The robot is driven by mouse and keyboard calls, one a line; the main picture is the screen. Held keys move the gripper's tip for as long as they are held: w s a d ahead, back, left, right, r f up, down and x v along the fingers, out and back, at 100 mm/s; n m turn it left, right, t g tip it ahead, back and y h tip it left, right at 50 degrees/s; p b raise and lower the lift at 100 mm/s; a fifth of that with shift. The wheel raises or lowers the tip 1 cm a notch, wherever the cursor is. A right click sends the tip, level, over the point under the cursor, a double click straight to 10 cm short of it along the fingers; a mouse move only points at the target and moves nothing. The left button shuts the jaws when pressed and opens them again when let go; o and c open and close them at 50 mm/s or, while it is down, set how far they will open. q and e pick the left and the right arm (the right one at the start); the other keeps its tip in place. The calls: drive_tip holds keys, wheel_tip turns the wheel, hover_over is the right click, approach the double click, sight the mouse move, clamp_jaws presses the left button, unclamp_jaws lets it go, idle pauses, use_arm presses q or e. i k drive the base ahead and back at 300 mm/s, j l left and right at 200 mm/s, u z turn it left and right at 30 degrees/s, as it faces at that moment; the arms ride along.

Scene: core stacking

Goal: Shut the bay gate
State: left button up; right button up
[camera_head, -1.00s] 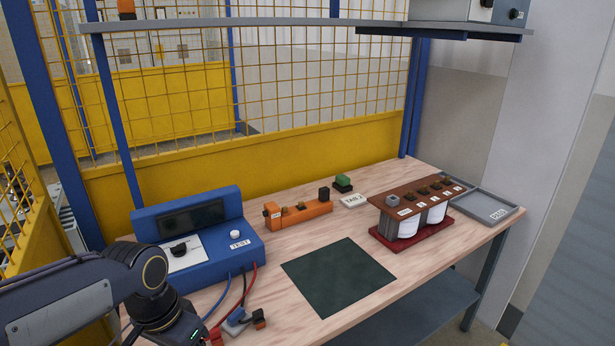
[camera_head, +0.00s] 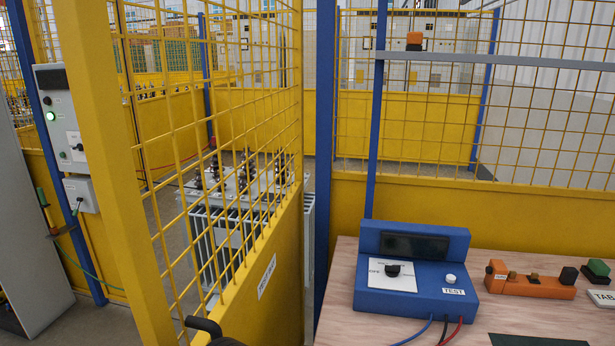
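The bay gate (camera_head: 250,300) is a yellow panel with mesh above and a small white label. It stands swung toward me at an angle, its far end by the blue post (camera_head: 325,150) beside the bench and its thick yellow near upright (camera_head: 112,170) at the left. Behind it, through the mesh, is a grey finned transformer (camera_head: 225,220). A dark curved piece shows at the bottom edge in front of the gate; I cannot tell whether it is a handle or part of my arm. Neither of my grippers is in view.
The wooden bench (camera_head: 345,325) stands right of the gate, with a blue test box (camera_head: 412,265) and an orange tool (camera_head: 530,282) on it. A grey control box (camera_head: 62,118) with a lit green light is on a post at left.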

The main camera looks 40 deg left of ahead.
sight(263, 302)
drive_tip(key=u, duration=1.7)
drive_tip(key=k+l, duration=0.1)
drive_tip(key=l, duration=0.25)
drive_tip(key=i+j, duration=0.1)
drive_tip(key=j, duration=0.25)
